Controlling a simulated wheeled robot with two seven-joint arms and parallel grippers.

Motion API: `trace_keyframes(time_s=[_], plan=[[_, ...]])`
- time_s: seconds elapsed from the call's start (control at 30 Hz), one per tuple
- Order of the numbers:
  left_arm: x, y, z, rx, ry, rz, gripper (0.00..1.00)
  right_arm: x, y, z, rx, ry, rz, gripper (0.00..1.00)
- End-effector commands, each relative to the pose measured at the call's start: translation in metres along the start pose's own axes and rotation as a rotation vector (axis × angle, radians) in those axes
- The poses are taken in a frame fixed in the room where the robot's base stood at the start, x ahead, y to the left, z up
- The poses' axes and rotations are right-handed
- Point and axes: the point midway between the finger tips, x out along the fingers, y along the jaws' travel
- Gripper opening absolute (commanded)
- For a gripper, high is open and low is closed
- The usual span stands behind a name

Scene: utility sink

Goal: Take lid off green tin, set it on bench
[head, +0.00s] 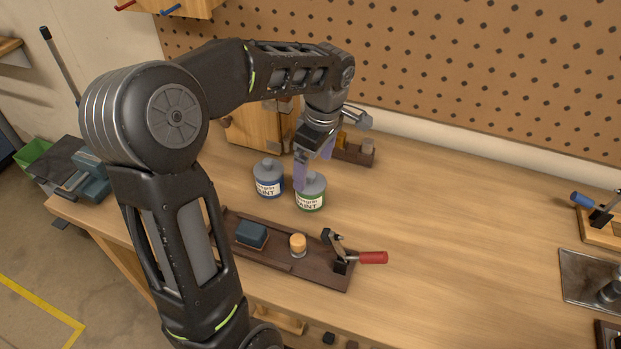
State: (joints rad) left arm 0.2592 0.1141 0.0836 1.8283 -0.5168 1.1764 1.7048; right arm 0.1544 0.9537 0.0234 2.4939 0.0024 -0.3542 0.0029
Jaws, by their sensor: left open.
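The green tin (310,201) stands upright on the wooden bench (440,215), with its grey lid (315,184) on top. A similar tin with a blue label (268,188) stands just left of it, also lidded. My left gripper (314,170) points down over the green tin with its purple fingers apart. One finger is in front of the tin's left side and the other is behind the lid. I cannot tell whether the fingers touch the lid. My right gripper is out of view.
In front of the tins lies a dark wooden tray (280,260) with a blue block, a small orange-topped jar and a red-handled clamp (370,257). A wooden cabinet (255,130) and a small rack (355,153) stand behind.

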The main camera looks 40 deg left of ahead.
Motion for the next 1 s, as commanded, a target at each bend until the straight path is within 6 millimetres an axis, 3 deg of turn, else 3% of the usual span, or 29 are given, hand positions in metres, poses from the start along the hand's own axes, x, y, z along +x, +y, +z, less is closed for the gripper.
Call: trace_keyframes(time_s=[0.27,0.83,1.0], plan=[[0.032,-0.001,-0.002,0.001,0.0,-0.002,0.91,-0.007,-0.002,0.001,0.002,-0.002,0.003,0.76],[0.032,-0.001,-0.002,0.001,0.0,0.0,0.91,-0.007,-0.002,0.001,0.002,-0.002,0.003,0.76],[0.032,-0.001,-0.002,0.001,0.001,0.0,0.79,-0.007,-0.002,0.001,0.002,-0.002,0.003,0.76]])
